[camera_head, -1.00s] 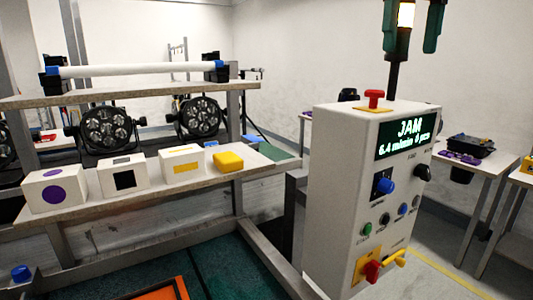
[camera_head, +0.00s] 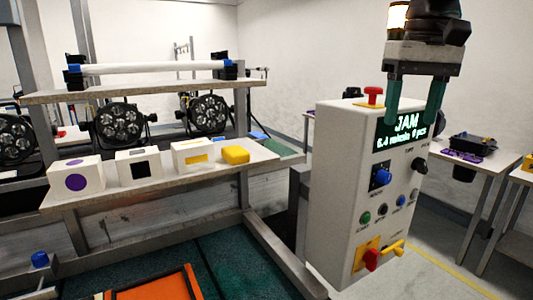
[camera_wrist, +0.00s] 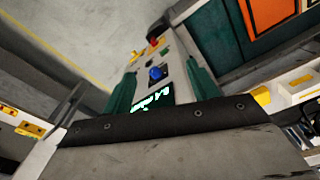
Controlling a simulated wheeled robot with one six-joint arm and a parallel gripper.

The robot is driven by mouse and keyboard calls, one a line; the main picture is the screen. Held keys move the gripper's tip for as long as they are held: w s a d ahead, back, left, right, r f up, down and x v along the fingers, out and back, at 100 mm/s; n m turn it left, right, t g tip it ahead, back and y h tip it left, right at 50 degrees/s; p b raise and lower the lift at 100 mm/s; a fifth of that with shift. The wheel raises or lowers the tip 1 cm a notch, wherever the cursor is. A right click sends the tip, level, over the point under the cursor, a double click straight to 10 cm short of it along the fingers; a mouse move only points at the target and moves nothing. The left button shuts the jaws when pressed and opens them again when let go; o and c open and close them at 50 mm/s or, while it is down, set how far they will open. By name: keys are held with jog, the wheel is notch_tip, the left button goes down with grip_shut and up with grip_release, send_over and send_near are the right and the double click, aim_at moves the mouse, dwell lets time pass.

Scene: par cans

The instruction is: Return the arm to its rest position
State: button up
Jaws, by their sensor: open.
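My gripper (camera_head: 415,103) hangs at the upper right in the head view, its two green fingers apart and pointing down. The fingers are empty and overlap the display of the white control box (camera_head: 342,185) in the picture; I cannot tell whether they touch it. The display (camera_head: 400,132) reads JAM and is partly covered by the fingers. In the wrist view the green fingers (camera_wrist: 163,92) stand wide apart, with the control box (camera_wrist: 150,60) between and beyond them.
The box carries a red mushroom button (camera_head: 373,92), a blue knob (camera_head: 382,177) and a red and yellow switch (camera_head: 371,258). A shelf (camera_head: 160,195) at left holds white boxes and a yellow block (camera_head: 236,155). An orange panel (camera_head: 160,285) lies low. Side tables stand at right.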

jog(key=s+d+f+m, duration=0.1)
jog(key=s+d+f, duration=0.1)
jog(key=s+f, duration=1.7)
notch_tip(320, 180, down, 4)
jog(key=shift+s+r+t, duration=0.2)
jog(key=shift+s+t, duration=0.15)
jog(key=shift+t, duration=0.05)
